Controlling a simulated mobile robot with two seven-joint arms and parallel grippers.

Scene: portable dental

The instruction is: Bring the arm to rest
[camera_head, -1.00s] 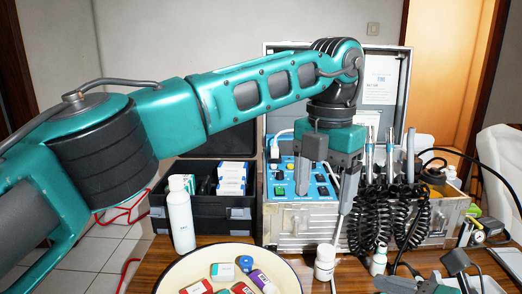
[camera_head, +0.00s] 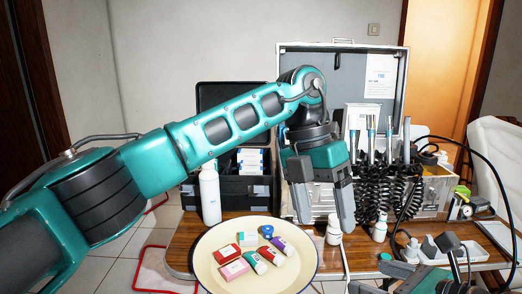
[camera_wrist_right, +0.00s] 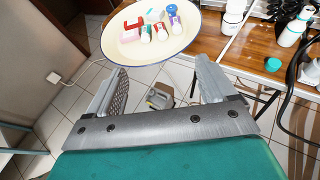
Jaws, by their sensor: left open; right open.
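My left arm reaches in from the left in the head view. Its gripper (camera_head: 325,218) points down in front of the open metal case (camera_head: 342,50), its fingers apart with nothing between them. It hides part of the case's front. My right gripper (camera_head: 425,280) shows partly at the bottom right of the head view, low before the table. In the right wrist view its two fingers (camera_wrist_right: 162,72) are spread and empty, with floor tiles seen between them.
A cream round tray (camera_head: 215,278) with several small boxes and bottles lies at the table's front left. A white bottle (camera_head: 210,195), a black case (camera_head: 248,197), small white bottles (camera_head: 334,230) and coiled black hoses (camera_head: 372,190) are behind.

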